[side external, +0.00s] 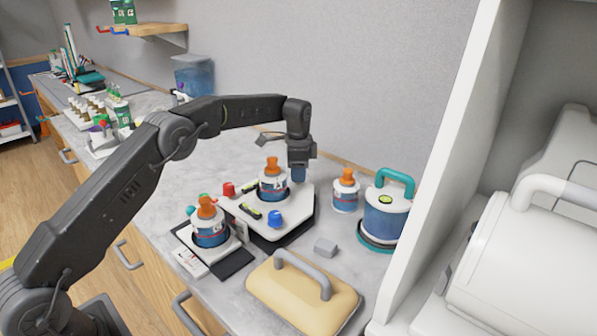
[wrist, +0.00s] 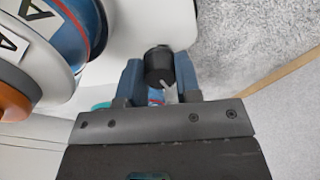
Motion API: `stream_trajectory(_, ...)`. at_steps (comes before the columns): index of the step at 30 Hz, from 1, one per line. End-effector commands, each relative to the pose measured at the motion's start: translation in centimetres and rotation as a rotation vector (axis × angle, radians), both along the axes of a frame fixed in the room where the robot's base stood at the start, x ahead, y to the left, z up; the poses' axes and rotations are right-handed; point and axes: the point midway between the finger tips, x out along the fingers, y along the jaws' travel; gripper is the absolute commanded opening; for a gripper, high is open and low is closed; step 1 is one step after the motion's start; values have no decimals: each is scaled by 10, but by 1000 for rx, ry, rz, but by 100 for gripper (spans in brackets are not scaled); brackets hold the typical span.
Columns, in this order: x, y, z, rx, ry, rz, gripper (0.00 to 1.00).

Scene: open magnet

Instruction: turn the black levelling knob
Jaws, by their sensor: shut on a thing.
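In the wrist view the black levelling knob (wrist: 158,64), with a pale pointer mark, sits between the two blue-grey fingers of my gripper (wrist: 159,76). The fingers are shut on it. In the side view my gripper (side external: 299,174) points down at the back right edge of a white platform (side external: 299,205). The knob is hidden there by the fingers. A blue bottle with an orange cap (side external: 272,185) stands on the platform, just left of my gripper; its large label fills the upper left of the wrist view.
A red knob (side external: 228,189) and a blue knob (side external: 275,218) are on the platform. Another orange-capped bottle (side external: 345,193) and a teal-handled blue container (side external: 386,218) stand to the right. A bottle on a scale-like tray (side external: 210,227) is front left; a yellow handled block (side external: 290,300) is in front.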

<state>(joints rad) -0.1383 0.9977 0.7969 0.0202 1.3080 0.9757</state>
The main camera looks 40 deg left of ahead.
Motion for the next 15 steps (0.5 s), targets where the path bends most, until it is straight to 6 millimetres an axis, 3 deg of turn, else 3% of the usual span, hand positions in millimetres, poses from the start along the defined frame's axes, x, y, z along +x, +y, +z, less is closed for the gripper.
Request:
stream_trajectory(5, -1, 1, -1, 1, 3, 0, 7)
stream_trajectory(6, -1, 1, -1, 0, 4, 0, 33)
stream_trajectory(13, 0, 0, -1, 0, 3, -1, 55)
stream_trajectory(15, 0, 0, 0, 0, 1, -1, 57)
